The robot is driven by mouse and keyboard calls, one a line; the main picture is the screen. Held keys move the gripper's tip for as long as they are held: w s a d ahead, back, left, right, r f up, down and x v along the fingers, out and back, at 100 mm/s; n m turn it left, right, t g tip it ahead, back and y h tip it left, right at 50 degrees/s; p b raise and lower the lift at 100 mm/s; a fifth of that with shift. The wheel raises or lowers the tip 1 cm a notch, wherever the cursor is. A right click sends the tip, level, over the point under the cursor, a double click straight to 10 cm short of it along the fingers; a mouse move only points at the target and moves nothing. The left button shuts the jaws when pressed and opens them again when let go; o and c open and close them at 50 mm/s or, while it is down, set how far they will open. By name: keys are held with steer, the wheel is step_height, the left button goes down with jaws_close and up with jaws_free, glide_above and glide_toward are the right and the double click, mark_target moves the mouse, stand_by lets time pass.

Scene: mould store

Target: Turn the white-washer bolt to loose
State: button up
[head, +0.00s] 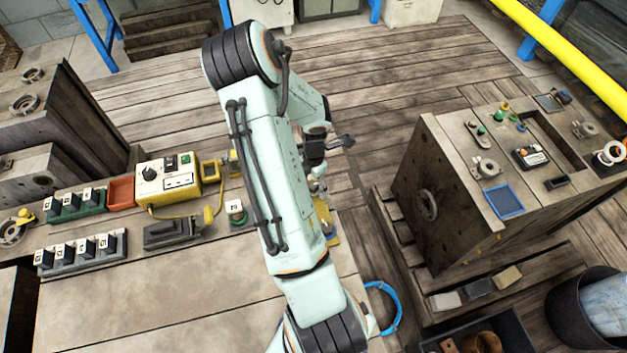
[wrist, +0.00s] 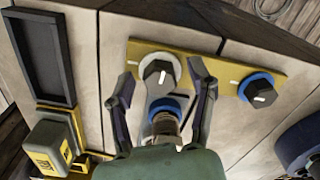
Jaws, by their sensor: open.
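The white-washer bolt (wrist: 157,72) sits on a yellow plate (wrist: 200,66) in the wrist view. It has a dark head with a pale mark on a white ring. A second dark-headed bolt (wrist: 260,90) on a blue ring sits at the plate's right end. My gripper (wrist: 163,77) is open, with one finger on each side of the white-washer bolt. Contact cannot be told. A blue-ringed cylinder shows between the fingers, nearer the camera; what it is stays unclear. In the head view the yellow plate (head: 326,222) is mostly hidden by my arm.
A black tray (wrist: 43,58) and a grey-and-yellow block (wrist: 52,145) lie left of the plate. In the head view a yellow control box (head: 168,182), a grey rack of labelled blocks (head: 82,252) and a blue ring (head: 394,306) are near. The front bench top is clear.

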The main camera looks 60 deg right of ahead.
mark_target(314, 184)
step_height(314, 184, up, 12)
stand_by(0.4)
stand_by(0.4)
